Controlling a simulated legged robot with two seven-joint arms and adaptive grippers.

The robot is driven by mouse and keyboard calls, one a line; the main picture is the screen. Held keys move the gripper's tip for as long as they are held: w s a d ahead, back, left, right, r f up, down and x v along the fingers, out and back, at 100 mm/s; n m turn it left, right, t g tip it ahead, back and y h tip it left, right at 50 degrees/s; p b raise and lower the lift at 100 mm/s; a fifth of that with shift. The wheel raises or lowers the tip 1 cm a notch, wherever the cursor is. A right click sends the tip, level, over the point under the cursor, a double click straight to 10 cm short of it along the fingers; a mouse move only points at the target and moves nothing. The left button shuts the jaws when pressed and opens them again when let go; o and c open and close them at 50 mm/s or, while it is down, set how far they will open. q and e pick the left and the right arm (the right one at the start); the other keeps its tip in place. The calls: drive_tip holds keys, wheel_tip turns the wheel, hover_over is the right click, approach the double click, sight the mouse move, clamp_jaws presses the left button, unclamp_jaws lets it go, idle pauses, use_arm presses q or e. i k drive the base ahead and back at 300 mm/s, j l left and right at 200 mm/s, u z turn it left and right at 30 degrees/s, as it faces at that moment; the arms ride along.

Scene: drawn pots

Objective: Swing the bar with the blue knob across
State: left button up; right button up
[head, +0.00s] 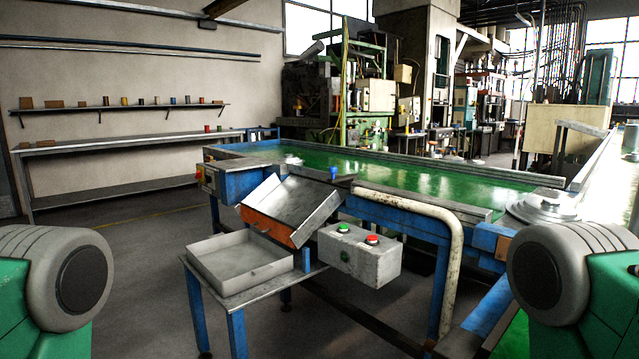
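A small blue knob (333,172) stands upright at the near edge of the green conveyor (400,172), just above the tilted metal chute (296,205). A thin grey bar (315,177) seems to run along that edge to the knob; its ends and pivot are too small to tell. A low round metal piece (292,160) sits on the belt left of the knob. Neither gripper is in view. Only green and grey parts of my two arms show at the lower left and lower right corners, well apart from the knob.
A stepped metal disc (543,206) is at right. Open floor lies left.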

sight(308, 171)
drive_tip(key=i+j+z, duration=0.15)
drive_tip(key=i, duration=0.45)
drive_tip(key=i+j+u, duration=0.35)
drive_tip(key=i+j, duration=0.05)
drive_tip(key=i, duration=0.05)
